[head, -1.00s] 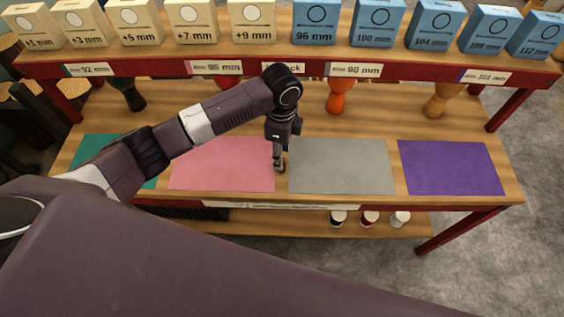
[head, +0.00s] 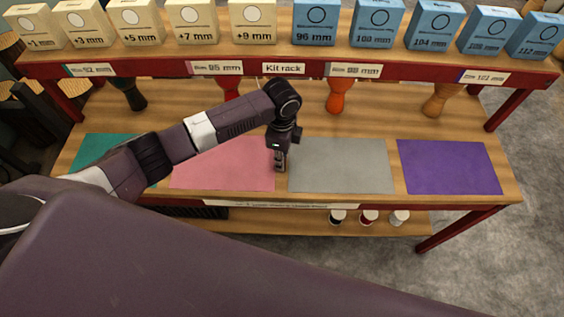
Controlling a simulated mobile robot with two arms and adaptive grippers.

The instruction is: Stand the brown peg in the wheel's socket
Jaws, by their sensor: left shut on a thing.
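My left gripper (head: 280,168) hangs pointing down over the worktable (head: 281,184), at the gap between the pink mat (head: 222,165) and the grey mat (head: 341,167). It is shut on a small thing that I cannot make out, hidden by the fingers. I cannot pick out the brown peg, the wheel or its socket in this view. My right gripper is not in view.
A shelf above the table holds cream blocks (head: 193,22) and blue blocks (head: 378,24). Orange (head: 338,96) and tan (head: 439,100) goblet drums stand behind the mats. A purple mat (head: 449,167) is at right, a green one (head: 98,152) at left. Spools (head: 369,217) sit below.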

